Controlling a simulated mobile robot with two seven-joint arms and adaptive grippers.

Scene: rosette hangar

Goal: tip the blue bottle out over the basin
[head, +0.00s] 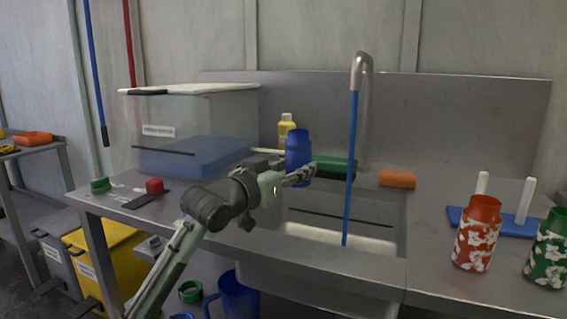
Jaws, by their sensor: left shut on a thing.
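The blue bottle (298,147) is held by my left gripper (300,174), which is shut on it. The bottle looks upright, its narrower end up. In the head view it shows at the back left of the basin (375,212); its exact height above the rim is hard to judge. My right gripper is not in view.
A tap (364,85) stands behind the basin, with a thin blue column from its mouth into the basin. A clear bin (215,125) stands left. A yellow bottle (286,130) and green roll are behind. Floral bottles (477,235) stand right.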

